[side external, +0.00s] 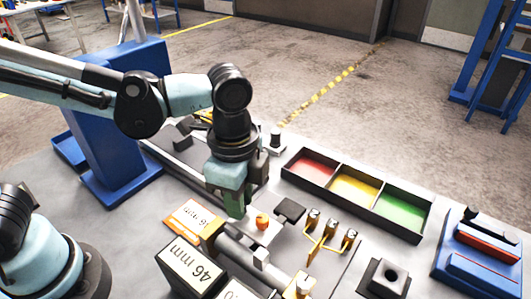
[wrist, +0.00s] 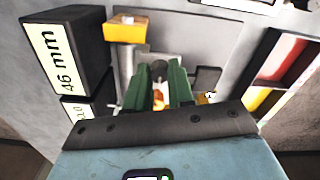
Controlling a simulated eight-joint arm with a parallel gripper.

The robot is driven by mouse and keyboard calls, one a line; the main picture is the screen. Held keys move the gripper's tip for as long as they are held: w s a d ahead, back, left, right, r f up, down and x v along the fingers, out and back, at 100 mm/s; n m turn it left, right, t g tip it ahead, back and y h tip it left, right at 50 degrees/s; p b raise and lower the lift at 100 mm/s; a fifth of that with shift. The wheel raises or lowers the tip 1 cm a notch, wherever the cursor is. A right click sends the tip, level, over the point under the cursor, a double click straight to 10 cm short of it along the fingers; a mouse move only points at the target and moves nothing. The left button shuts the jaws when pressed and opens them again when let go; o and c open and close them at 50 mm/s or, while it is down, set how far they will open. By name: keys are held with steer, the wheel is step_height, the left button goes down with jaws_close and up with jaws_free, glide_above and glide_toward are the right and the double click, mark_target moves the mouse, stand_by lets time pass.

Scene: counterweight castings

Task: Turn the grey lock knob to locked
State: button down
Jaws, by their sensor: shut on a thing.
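My gripper (side external: 236,207) points down with its green fingers low over the fixture at the middle of the bench. In the wrist view my gripper (wrist: 159,80) has its fingers on either side of a small dark grey piece, the grey lock knob (wrist: 158,69), and is shut on it. In the side view the fingers hide the knob. Its turn angle and any lock marking cannot be read. An orange round knob (side external: 262,222) sits just right of the fingers, apart from them.
A red, yellow and green tray (side external: 352,195) lies to the right behind. Brass-coloured prongs (side external: 326,240) stand close on the right. A blue fixture (side external: 482,256) is at far right, and a black socket block (side external: 384,279) at front right.

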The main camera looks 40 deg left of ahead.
stand_by(0.4)
steer(key=c, duration=1.3)
jaws_free()
steer(key=shift+o, duration=0.2)
step_height(320, 180, up, 12)
steer(key=a+f+n+t, duration=0.3)
steer(key=a+f+n, duration=0.1)
steer(key=a+n, duration=0.3)
steer(key=w+a+f+n+t, duration=0.1)
steer(key=a+f+n+t, duration=0.3)
steer(key=a+n, duration=0.3)
steer(key=a+f, duration=0.1)
steer(key=a, duration=0.3)
steer(key=shift+w+a+n, duration=0.2)
steer(key=shift+w+n, duration=0.05)
steer(key=shift+n, duration=0.15)
